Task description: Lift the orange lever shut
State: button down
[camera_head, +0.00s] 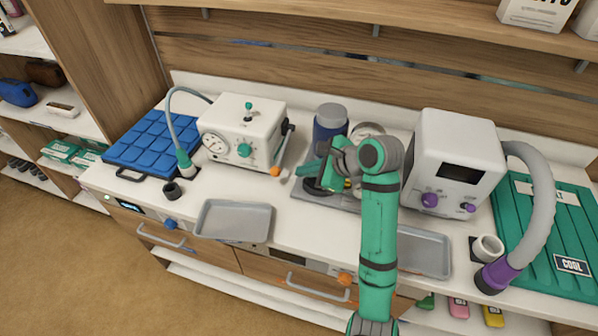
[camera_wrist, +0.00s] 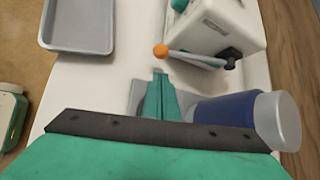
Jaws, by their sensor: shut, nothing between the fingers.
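The lever with an orange ball end (camera_head: 276,171) is on the right side of a white machine (camera_head: 242,130) with a gauge and green knob. Its arm slopes from a dark pivot down toward the front, with the ball low near the counter. In the wrist view the orange ball (camera_wrist: 160,50) and its grey rod lie just beyond my fingertips. My gripper (camera_head: 303,172) is shut and empty, to the right of the ball. In the wrist view my gripper (camera_wrist: 160,74) points toward the ball, seemingly with a small gap; exact contact cannot be told.
A blue canister with a grey lid (camera_head: 330,122) stands close behind my gripper, and beside it in the wrist view (camera_wrist: 220,110). A grey tray (camera_head: 233,219) lies in front of the machine. A white device with purple knobs (camera_head: 457,160) stands right of my arm.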

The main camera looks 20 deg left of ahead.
aim_at(283, 150)
jog(key=x, duration=0.8)
jog(key=shift+w+a+f, duration=0.15)
jog(key=shift+a+f, duration=0.1)
jog(key=shift+f, duration=0.05)
